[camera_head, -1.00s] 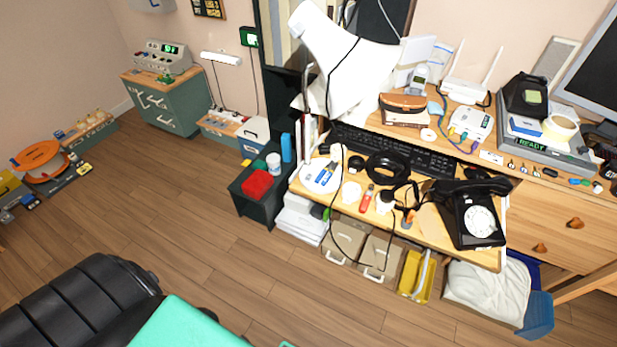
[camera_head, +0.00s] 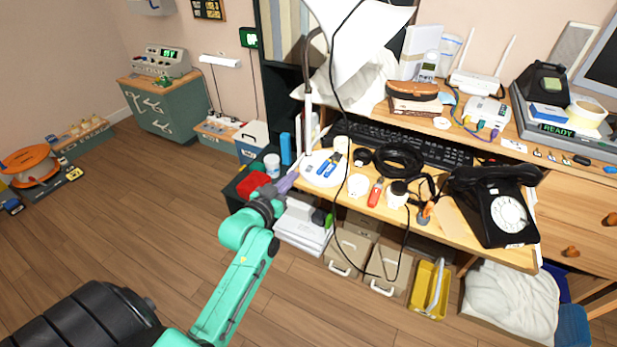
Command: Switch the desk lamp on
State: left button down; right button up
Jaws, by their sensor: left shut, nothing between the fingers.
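The desk lamp has a large white shade (camera_head: 362,32) at the top of the camera_head view and a thin dark stem beside the shelf. Its round white base (camera_head: 313,180) sits at the left end of the wooden desk. Small blue items lie on or over the base. I cannot make out a switch, and the lamp shows no clear glow. My left gripper (camera_head: 295,175) is shut and empty, close to the left edge of the base; I cannot tell whether it touches. My right gripper is not in view.
The desk holds a black rotary phone (camera_head: 507,214), a keyboard (camera_head: 437,149), a coiled black cable (camera_head: 398,160) and a red-handled tool (camera_head: 375,192). A black cord hangs in front of the desk. A red item (camera_head: 252,184) lies left of my gripper.

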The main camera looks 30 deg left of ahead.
pick_arm(q)
jog(key=shift+r, duration=0.4)
send_over(309, 172)
jog(key=s, duration=0.2)
jog(key=shift+w+f+b, duration=0.2)
jog(key=shift+f+b, duration=0.15)
jog(key=shift+f, duration=0.15)
jog(key=f, duration=0.1)
jog(key=w+f, duration=0.1)
jog(key=f+b, duration=0.1)
jog(key=f, duration=0.1)
jog(key=shift+w+a, duration=0.1)
jog(key=shift+w, duration=0.15)
